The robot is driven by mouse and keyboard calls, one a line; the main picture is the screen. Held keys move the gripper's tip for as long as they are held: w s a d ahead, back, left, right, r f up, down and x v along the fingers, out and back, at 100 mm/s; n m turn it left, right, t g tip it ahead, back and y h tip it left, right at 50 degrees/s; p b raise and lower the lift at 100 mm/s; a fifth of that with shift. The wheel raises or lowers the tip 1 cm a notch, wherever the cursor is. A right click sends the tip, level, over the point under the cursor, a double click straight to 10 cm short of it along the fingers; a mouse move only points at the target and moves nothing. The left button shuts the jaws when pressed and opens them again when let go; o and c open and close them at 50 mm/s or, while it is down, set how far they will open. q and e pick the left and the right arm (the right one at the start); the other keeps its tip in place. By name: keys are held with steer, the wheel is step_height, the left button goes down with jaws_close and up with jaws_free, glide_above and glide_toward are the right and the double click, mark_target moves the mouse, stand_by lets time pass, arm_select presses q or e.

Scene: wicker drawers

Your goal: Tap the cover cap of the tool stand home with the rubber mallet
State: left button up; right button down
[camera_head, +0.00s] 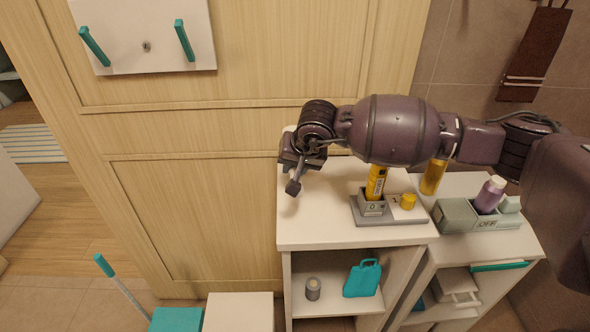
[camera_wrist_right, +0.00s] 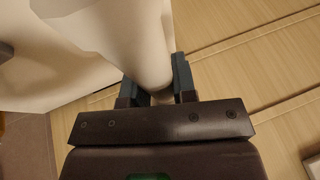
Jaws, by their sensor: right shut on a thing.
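The tool stand (camera_head: 388,218) is a grey base on the white cabinet top, with a raised block marked 0 holding an upright yellow tool (camera_head: 376,182). A short yellow cap (camera_head: 407,201) sits on its right part, beside the mark 1; whether it is fully seated I cannot tell. My right gripper (camera_head: 292,170) is above the cabinet's left edge, left of the stand and apart from it. In the right wrist view its fingers (camera_wrist_right: 157,92) are shut on a pale, rounded thing, apparently the rubber mallet (camera_wrist_right: 130,45). The mallet is mostly hidden in the head view. My left gripper is out of view.
Behind my right arm stands a yellow bottle (camera_head: 432,177). A grey-green holder (camera_head: 460,216) with a purple bottle (camera_head: 489,194) is on the lower cabinet at right. The cabinet top (camera_head: 310,230) is clear left of the stand. A wooden panel wall (camera_head: 200,220) rises at left.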

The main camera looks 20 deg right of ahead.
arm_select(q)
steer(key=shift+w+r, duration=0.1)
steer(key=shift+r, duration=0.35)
arm_select(e)
steer(key=shift+r, duration=0.95)
